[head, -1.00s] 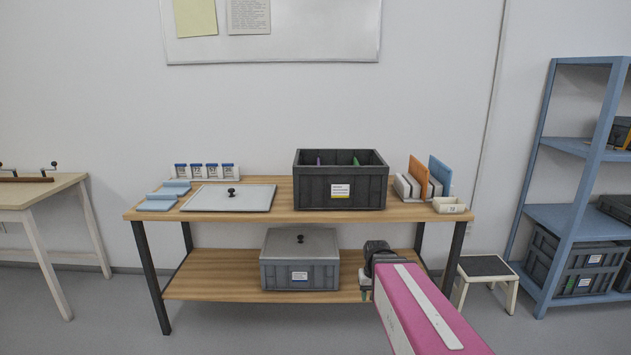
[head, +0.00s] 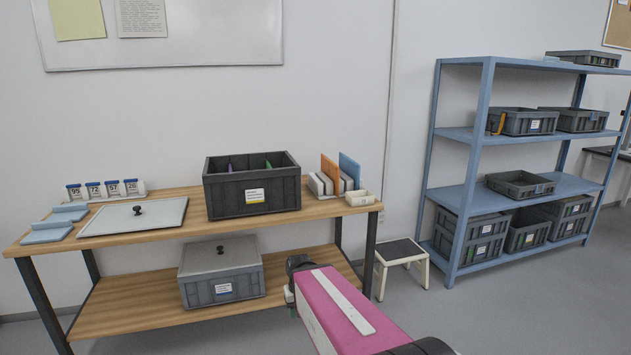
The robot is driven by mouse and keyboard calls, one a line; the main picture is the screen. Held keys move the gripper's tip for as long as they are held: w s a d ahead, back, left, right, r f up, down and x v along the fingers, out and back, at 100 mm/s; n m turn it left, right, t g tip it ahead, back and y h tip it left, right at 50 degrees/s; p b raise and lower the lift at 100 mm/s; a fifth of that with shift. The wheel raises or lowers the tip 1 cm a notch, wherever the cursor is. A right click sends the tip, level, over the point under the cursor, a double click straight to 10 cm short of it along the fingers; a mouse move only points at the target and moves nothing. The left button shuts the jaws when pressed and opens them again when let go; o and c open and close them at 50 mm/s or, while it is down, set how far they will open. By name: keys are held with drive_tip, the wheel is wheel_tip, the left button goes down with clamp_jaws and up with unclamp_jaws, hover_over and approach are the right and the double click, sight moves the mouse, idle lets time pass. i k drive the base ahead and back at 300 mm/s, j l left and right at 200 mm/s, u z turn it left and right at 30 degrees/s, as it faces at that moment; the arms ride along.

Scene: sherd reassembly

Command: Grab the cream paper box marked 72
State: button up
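A small cream box (head: 359,198) sits at the right end of the wooden workbench top. It has a mark on its front face, too small to read for certain. My gripper (head: 290,296) is at the end of my pink arm, low in front of the bench's right part and well short of the cream box. My arm hides most of it, so its fingers cannot be made out. Several small blue-topped holders (head: 103,189) with number cards, one reading 72, stand at the back left of the bench.
A grey open crate (head: 253,192) stands mid-bench, with upright boards (head: 330,177) between it and the cream box. A grey lid (head: 135,216) lies left. A lidded crate (head: 221,272) is on the lower shelf. A step stool (head: 401,255) and blue rack (head: 455,215) stand right.

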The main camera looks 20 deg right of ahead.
sight(360, 199)
drive_tip(key=i+l, duration=0.1)
drive_tip(key=l, duration=0.35)
drive_tip(key=i+l, duration=0.1)
drive_tip(key=l, duration=0.35)
drive_tip(key=i+l, duration=0.1)
drive_tip(key=l, duration=0.35)
drive_tip(key=i+l, duration=0.1)
drive_tip(key=l, duration=0.35)
